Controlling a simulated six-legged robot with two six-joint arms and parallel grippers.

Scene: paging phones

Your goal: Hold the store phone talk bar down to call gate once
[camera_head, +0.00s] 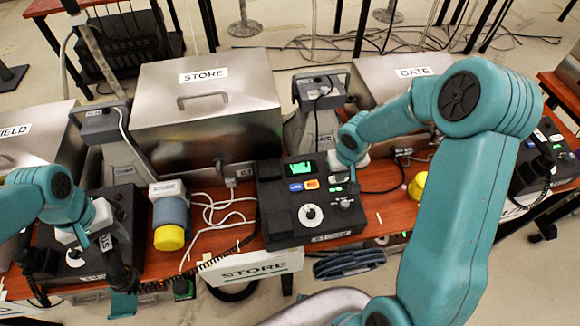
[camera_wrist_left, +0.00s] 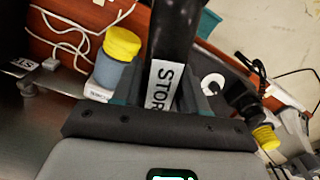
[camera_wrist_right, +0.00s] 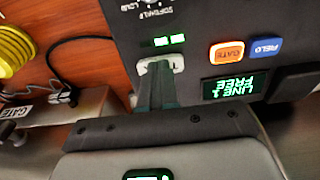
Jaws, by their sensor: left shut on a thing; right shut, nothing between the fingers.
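My left gripper (camera_head: 108,242) is shut on the black store phone handset (camera_head: 121,272), at the left of the head view. In the left wrist view a white label reading STOR (camera_wrist_left: 163,85) shows on the handset between my fingers. I cannot make out the talk bar. The black store console (camera_head: 283,222) stands on the table at centre. My right gripper (camera_head: 352,182) is shut and empty at its upper right. In the right wrist view its fingertips are at a pale switch piece (camera_wrist_right: 158,64); contact is unclear. The console display (camera_wrist_right: 232,88) reads LINE 1 FREE.
An orange GATE button (camera_wrist_right: 229,52) and a blue FIELD button (camera_wrist_right: 269,47) lie beside the display. A blue-grey cylinder with a yellow end (camera_head: 171,222) stands between the handset and the console. White cables (camera_head: 212,212) lie loose there. The STORE metal case (camera_head: 205,115) stands behind.

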